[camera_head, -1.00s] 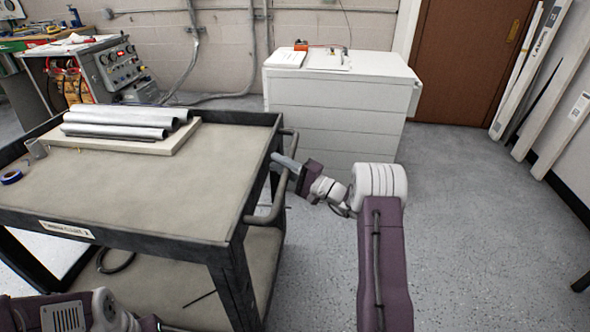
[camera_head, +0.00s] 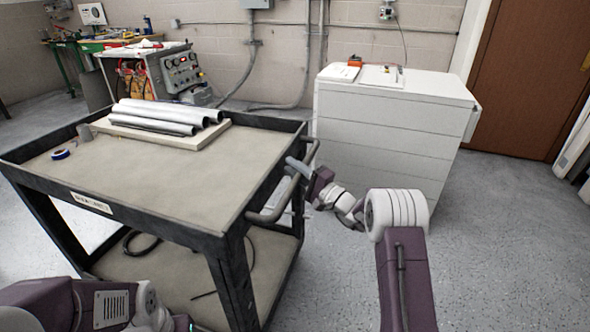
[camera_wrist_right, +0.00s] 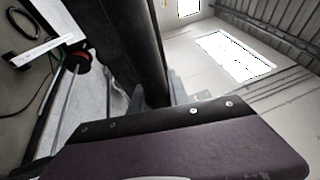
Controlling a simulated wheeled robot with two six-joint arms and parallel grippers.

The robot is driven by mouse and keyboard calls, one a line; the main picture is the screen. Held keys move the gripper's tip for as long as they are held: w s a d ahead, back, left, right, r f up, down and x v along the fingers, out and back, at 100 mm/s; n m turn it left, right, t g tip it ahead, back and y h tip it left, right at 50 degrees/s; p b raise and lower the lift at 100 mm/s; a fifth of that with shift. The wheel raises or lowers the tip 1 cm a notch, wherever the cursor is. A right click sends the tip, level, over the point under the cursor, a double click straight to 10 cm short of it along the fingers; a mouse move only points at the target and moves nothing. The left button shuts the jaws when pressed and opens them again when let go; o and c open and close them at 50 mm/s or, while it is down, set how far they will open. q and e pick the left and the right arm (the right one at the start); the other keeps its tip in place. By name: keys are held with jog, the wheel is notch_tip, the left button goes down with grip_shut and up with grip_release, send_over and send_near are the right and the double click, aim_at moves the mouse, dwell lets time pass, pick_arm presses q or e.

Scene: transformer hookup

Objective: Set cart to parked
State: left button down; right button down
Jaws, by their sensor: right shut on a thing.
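The cart (camera_head: 185,178) is a two-level cart with a dark frame and beige shelves, at the left and middle of the head view. Its tubular handle (camera_head: 272,216) is on its right end. My right gripper (camera_head: 298,168) is shut on the upper part of this handle. In the right wrist view, a dark bar of the cart (camera_wrist_right: 125,45) runs close by the purple gripper body. My left arm shows at the bottom left of the head view, in front of the cart, but its jaws are out of the frame.
Silvery rolls (camera_head: 165,117) on a board and blue tape (camera_head: 61,154) lie on the cart's top. A white cabinet (camera_head: 390,130) stands close behind its right end. A control unit (camera_head: 165,75) stands behind the cart. Grey floor (camera_head: 500,250) is open at the right.

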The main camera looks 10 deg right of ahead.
jog(key=shift+f, duration=0.1)
jog(key=c, duration=1.3)
grip_release()
jog(key=shift+o, duration=0.2)
jog(key=p+v, duration=0.1)
jog(key=v, duration=0.8)
jog(key=shift+p, duration=0.3)
